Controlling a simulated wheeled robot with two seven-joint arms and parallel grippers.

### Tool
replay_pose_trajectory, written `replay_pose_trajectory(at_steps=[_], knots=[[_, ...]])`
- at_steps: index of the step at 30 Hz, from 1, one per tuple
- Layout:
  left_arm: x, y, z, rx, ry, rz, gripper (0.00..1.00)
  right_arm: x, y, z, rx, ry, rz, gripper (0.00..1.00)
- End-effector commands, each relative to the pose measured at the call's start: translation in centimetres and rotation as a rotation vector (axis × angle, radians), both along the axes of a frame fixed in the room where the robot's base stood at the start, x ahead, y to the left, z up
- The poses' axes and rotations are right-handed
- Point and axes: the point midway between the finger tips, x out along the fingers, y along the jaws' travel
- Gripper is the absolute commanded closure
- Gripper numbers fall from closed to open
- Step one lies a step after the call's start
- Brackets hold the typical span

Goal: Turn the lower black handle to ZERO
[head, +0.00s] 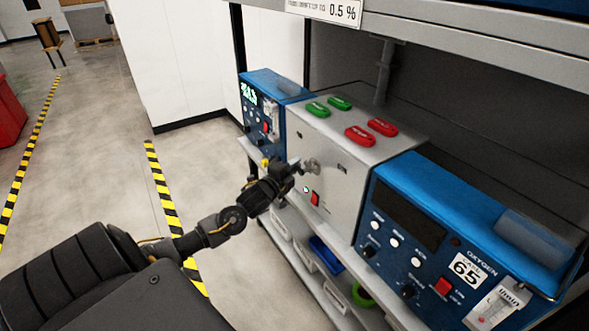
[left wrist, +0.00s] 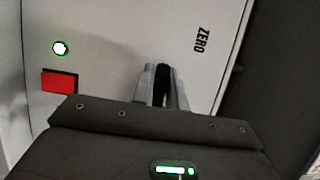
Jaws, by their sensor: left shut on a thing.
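The grey-white box (head: 345,205) stands on the shelf between two blue analysers. In the left wrist view, the black handle (left wrist: 162,82) stands out from its front face, between the two grey fingers of my left gripper (left wrist: 162,98). The gripper is shut on it. The word ZERO (left wrist: 202,40) is printed on the face to the right of the handle in that view. In the head view my left gripper (head: 299,167) is at the box's front, and the handle itself is hard to make out there. My right gripper is out of view.
A red switch (head: 315,198) and a lit green lamp (head: 306,189) sit just below the gripper. Blue analysers stand at left (head: 283,84) and right (head: 440,215). Green (head: 340,103) and red (head: 382,127) pieces lie on the box top. Bins are on the shelf below.

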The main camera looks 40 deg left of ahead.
Motion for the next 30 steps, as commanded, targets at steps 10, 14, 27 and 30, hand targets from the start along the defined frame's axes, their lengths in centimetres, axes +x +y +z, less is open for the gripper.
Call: replay_pose_trajectory(at_steps=[10, 14, 27, 30], knots=[[0.00, -0.05, 0.02, 0.012, -0.003, -0.002, 1.00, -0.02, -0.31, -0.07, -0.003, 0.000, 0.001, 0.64], [0.01, -0.05, 0.02, 0.011, -0.003, -0.002, 0.84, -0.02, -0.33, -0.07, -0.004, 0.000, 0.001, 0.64], [-0.08, -0.05, 0.00, 0.010, -0.003, -0.001, 0.64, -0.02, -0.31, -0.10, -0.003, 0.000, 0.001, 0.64], [-0.71, -0.10, -0.14, 0.010, -0.002, -0.001, 0.64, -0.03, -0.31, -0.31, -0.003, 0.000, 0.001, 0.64]])
